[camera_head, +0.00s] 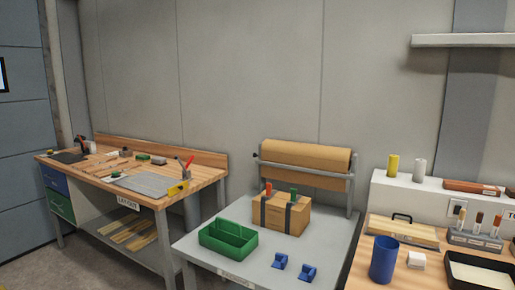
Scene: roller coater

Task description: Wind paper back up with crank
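A roll of brown paper (305,153) sits across a grey metal stand at the back of the middle grey table (335,243). A sheet of paper (318,179) hangs down below the roll, behind a wooden box. Where its lower end lies is hidden by the box. A small dark knob (256,156) shows at the roll's left end; it may belong to the crank, but it is too small to tell. Neither of my grippers is in view.
The wooden box (290,216) with dark straps, a green tray (227,237) and two small blue items (280,261) stand on the middle table. A wooden workbench (209,172) with tools is left. A right-hand bench holds a blue cup (384,259). Floor shows at lower left.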

